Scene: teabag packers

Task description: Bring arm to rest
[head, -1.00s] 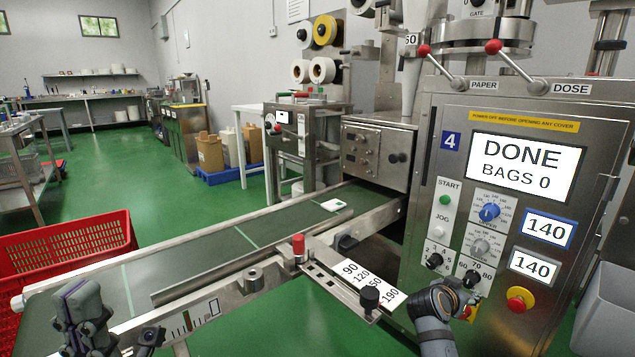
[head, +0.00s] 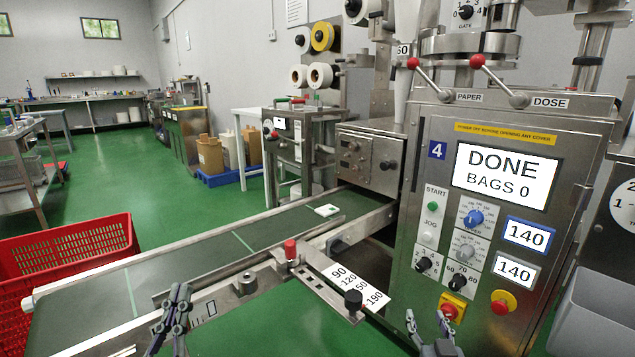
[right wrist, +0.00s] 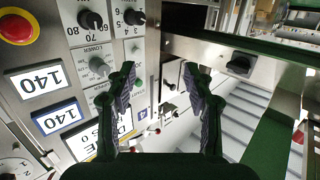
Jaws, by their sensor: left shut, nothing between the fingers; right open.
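My left gripper (head: 176,308) shows at the bottom left of the head view, in front of the conveyor's near side rail. It is shut and empty. My right gripper (head: 428,325) is at the bottom of the head view, in front of the lower part of the machine's control panel. It is open and empty. Its two parted fingers also show in the right wrist view (right wrist: 160,90), with the machine's knobs and displays behind them. The machine (head: 405,285) carries a screen (head: 506,176) reading DONE, BAGS 0. A white teabag (head: 327,210) lies on the conveyor belt.
The conveyor (head: 205,262) crosses the middle of the head view. A scale plate (head: 345,282) with a black knob juts out from its near side. A red crate (head: 68,250) stands at the left and a grey bin (head: 590,315) at the lower right. Green floor lies beyond.

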